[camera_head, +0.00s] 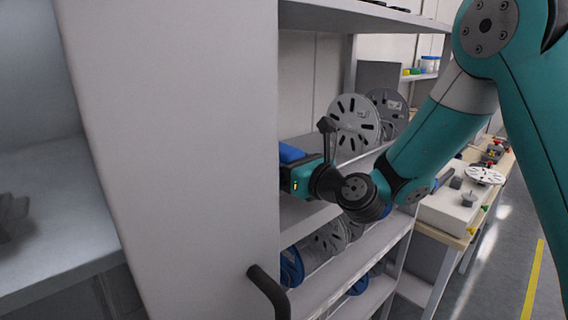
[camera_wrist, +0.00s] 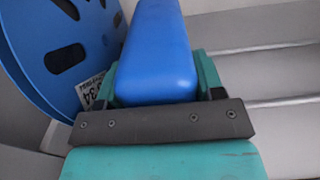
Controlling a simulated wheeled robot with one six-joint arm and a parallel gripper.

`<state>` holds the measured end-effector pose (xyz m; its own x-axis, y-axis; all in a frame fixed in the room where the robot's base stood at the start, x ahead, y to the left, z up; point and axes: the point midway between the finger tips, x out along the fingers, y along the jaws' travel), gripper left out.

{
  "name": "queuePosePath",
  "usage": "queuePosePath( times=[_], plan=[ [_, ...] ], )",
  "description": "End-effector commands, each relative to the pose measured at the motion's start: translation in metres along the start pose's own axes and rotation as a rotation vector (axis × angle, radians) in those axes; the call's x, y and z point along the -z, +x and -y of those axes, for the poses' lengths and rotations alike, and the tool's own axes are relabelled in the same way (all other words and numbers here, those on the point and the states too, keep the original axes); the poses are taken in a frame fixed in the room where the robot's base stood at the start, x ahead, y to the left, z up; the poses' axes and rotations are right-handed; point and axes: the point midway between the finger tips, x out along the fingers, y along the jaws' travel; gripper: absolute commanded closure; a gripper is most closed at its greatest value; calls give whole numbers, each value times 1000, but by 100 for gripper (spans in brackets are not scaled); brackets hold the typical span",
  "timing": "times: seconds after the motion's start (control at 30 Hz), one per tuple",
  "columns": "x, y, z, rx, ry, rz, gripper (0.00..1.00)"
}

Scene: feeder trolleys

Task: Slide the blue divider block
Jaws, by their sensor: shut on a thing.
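The blue divider block (camera_wrist: 157,58) fills the middle of the wrist view, between the teal fingers of my gripper (camera_wrist: 156,80). My gripper is shut on it. In the head view a small part of the blue block (camera_head: 291,153) shows at the edge of the grey panel, with my gripper (camera_head: 298,178) just below it. The panel hides the rest of the block and most of the fingertips. Whether the block touches the shelf cannot be seen.
A blue reel (camera_wrist: 62,50) with a label stands close left of the block. Grey reels (camera_head: 354,126) stand on the shelf beyond my wrist, and more reels (camera_head: 332,236) on the tier below. The grey side panel (camera_head: 180,150) with a black handle (camera_head: 268,290) stands left of my gripper.

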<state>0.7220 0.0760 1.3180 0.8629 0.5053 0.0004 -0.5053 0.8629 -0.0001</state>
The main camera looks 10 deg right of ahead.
Motion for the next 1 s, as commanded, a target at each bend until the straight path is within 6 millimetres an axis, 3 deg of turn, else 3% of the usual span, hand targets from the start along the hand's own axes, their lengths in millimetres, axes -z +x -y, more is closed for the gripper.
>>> queuePosePath(
  times=[0.03,0.07,0.17,0.57,0.67,0.93,1.0],
  plan=[
    [0,0,0,0,1,-2,81],
    [0,-1,1,0,1,-2,34],
    [0,-1,1,1,0,-2,13],
    [3,-9,2,4,1,-1,13],
    [5,-25,2,5,1,0,13],
    [7,-94,2,7,-1,2,13],
    [5,-98,1,-2,-7,10,13]
  ],
)
